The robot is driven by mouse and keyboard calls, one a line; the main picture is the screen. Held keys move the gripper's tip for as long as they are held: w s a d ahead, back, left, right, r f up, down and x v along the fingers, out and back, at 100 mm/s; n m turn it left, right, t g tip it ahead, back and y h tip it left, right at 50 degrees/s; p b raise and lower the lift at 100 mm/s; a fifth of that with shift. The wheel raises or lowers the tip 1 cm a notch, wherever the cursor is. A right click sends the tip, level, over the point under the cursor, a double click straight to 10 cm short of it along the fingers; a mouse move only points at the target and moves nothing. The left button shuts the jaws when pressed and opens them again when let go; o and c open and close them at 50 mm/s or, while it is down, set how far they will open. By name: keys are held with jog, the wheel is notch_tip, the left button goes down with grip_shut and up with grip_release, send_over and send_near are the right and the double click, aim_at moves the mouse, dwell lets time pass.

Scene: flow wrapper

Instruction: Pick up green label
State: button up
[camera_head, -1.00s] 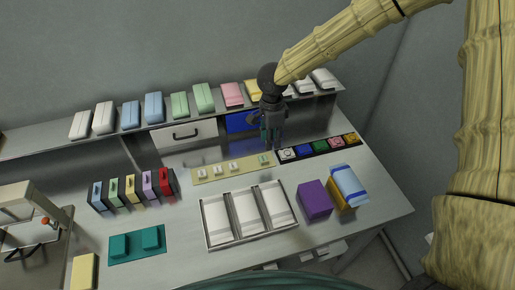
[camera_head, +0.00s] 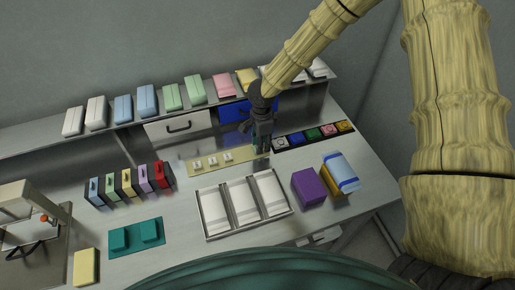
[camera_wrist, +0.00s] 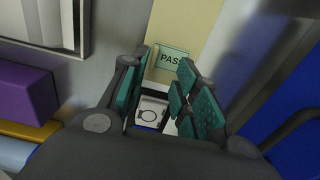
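The green label (camera_wrist: 173,58), pale green with "PASS" on it, sits at the end of a beige strip (camera_wrist: 187,25) in the wrist view. In the head view my gripper hides it at the strip's right end (camera_head: 196,169). My gripper (camera_head: 262,151) hangs fingers down over that end. In the wrist view my gripper (camera_wrist: 165,72) is open, with teal pads either side of a gap. The label shows just past the fingertips in that gap. I see nothing held, and I cannot tell contact.
A three-bay tray (camera_head: 206,228), purple box (camera_head: 307,187) and blue drawer (camera_head: 233,112) are near.

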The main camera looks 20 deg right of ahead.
jog(key=shift+s+f, duration=0.25)
jog(key=shift+f, duration=0.1)
jog(key=shift+s+f, duration=0.3)
jog(key=shift+s, duration=0.3)
jog(key=shift+w+f, duration=0.4)
jog(key=shift+w, duration=0.05)
jog(key=shift+s+r, duration=0.2)
jog(key=shift+s, duration=0.05)
jog(key=c, duration=0.5)
jog(key=shift+w+f, duration=0.1)
grip_shut()
